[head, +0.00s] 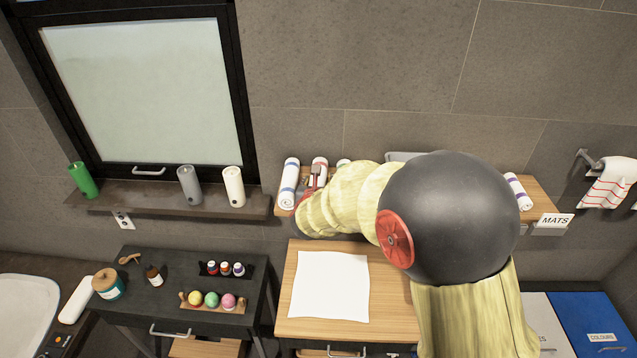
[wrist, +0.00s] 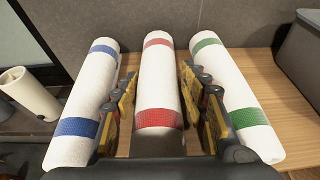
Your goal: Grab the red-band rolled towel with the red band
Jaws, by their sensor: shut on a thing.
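The red-band rolled towel (wrist: 160,72) is white with two red bands and lies in the middle of the wrist view, on the wooden shelf. In the head view its far end (head: 320,162) shows past my gripper (head: 313,181). In the wrist view the fingers of my gripper (wrist: 158,88) are on both sides of this towel, shut on it. The towel's near end is hidden behind the gripper body. Any gap beneath the towel is not visible.
The blue-band towel (wrist: 92,98) lies close on the left and the green-band towel (wrist: 227,90) close on the right, beside my fingers. A purple-band towel (head: 517,190) lies at the shelf's right end. A white sheet (head: 330,287) lies on the wooden top below.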

